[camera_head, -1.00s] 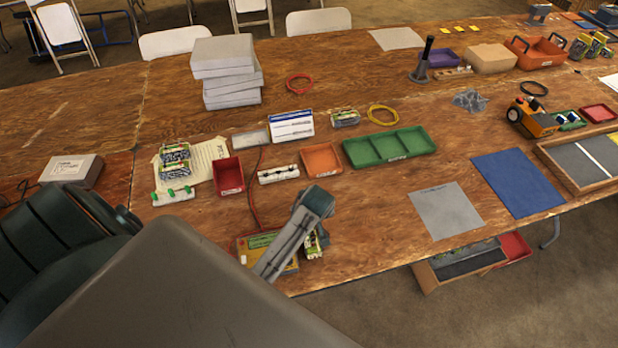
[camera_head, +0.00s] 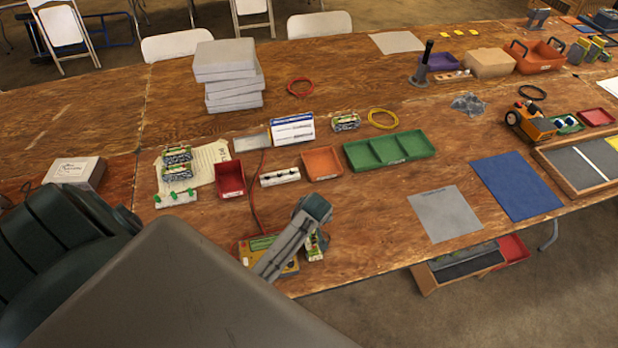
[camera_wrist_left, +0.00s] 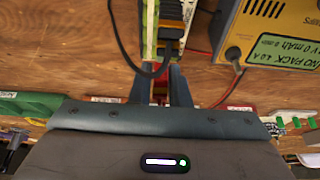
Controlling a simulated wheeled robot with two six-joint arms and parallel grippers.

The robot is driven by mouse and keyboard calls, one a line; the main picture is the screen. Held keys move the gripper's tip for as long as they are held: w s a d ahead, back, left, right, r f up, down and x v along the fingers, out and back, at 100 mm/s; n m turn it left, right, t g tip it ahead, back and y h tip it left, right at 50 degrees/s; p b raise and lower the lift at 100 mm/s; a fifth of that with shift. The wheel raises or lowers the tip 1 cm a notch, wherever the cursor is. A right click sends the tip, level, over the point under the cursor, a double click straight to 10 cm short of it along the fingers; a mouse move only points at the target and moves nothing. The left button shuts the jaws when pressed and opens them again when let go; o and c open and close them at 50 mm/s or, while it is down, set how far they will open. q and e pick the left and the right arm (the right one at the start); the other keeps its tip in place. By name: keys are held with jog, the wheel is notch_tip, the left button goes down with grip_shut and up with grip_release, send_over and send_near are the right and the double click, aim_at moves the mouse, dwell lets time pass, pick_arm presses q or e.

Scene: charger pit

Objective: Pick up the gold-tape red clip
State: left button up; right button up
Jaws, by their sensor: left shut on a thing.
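My left gripper (camera_wrist_left: 162,88) shows in the left wrist view as two grey-blue fingers, close together. They are shut on a small red piece (camera_wrist_left: 159,89), which looks like the red clip. Its gold tape cannot be made out. A black lead (camera_wrist_left: 125,45) loops down to the fingers, beside a green, white and yellow pack (camera_wrist_left: 160,28). In the head view my left wrist and gripper hang over the yellow charger (camera_head: 262,245) near the front edge, and the fingertips are hidden. The charger also shows in the wrist view (camera_wrist_left: 262,35), its display reading NO PACK. My right gripper is not in view.
A red lead (camera_head: 253,205) runs from the charger towards a grey plate (camera_head: 250,142). A red tray (camera_head: 230,180), an orange tray (camera_head: 322,162) and a green tray (camera_head: 390,150) stand behind. A grey mat (camera_head: 445,213) and a blue mat (camera_head: 516,187) lie to the right.

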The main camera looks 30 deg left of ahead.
pick_arm(q)
jog(key=shift+r, duration=0.1)
jog(key=shift+r+b, duration=0.65)
jog(key=shift+r, duration=0.15)
jog(key=shift+r+b, duration=0.4)
jog(key=shift+r, duration=0.15)
jog(key=s+d+r+b, duration=0.1)
jog(key=s+b, duration=0.4)
jog(key=s, duration=1.1)
jog(key=shift+d+r, duration=0.15)
jog(key=shift+r, duration=0.45)
notch_tip(320, 180, up, 4)
jog(key=p, duration=0.6)
jog(key=a+p, duration=0.1)
jog(key=a, duration=1.3)
jog(key=shift+s+a+f, duration=0.25)
